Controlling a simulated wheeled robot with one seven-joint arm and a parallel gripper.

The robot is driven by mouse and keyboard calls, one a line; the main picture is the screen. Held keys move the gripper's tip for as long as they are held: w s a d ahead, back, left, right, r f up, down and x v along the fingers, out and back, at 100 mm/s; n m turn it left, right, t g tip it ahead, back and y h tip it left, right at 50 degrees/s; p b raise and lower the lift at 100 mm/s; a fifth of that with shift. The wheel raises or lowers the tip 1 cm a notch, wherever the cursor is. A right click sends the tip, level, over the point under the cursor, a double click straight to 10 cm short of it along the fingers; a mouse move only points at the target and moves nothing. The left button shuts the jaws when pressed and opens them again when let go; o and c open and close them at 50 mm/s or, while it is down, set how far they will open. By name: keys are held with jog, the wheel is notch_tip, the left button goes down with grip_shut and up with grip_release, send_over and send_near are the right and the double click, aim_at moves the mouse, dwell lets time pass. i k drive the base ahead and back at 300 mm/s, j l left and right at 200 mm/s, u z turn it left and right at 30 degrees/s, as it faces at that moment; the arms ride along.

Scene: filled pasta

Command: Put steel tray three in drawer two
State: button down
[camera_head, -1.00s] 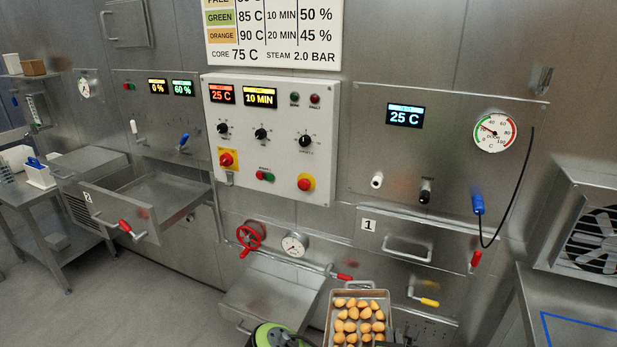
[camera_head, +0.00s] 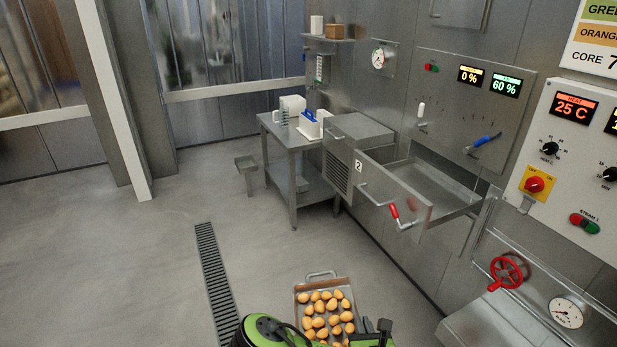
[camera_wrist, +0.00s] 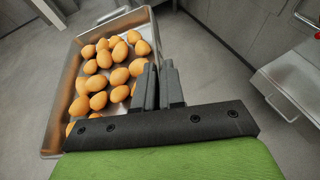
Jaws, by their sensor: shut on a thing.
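The steel tray (camera_head: 298,298) holds several orange-brown filled pasta pieces and shows at the bottom of the head view, held level in front of me. My gripper (camera_head: 377,336) is shut at the tray's right side; the exact grip is partly hidden. In the wrist view, my gripper's dark fingers (camera_wrist: 160,82) close at the edge of the tray (camera_wrist: 62,92). No number shows on the tray. Drawer two (camera_head: 375,190), labelled 2, is pulled out from the wall right of centre. Its inside looks empty, and the tray is apart from it, nearer to me.
A red-ended handle (camera_head: 398,214) sticks out from drawer two's front. A steel side table (camera_head: 290,140) stands left of the drawer. A red valve wheel (camera_head: 508,270) and gauge (camera_head: 566,312) are at lower right. Open floor with a drain grate (camera_head: 213,275) lies left.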

aim_at(413, 183)
jog(key=i+j+u, duration=0.3)
jog(key=i, duration=0.2)
jog(key=i+j+u, duration=0.3)
jog(key=i, duration=0.25)
jog(key=i+u, duration=0.3)
jog(key=i, duration=0.3)
jog(key=i+j+z, duration=0.1)
jog(key=i+z, duration=0.35)
jog(key=i+j+z, duration=0.25)
jog(key=z, duration=0.25)
jog(key=i+j+z, duration=0.65)
jog(key=j+z, duration=0.3)
jog(key=i+j+z, duration=0.15)
jog(key=j+z, duration=0.3)
jog(key=j, duration=0.15)
jog(key=j+z, duration=0.5)
jog(key=i+j, duration=0.05)
jog(key=j, duration=0.05)
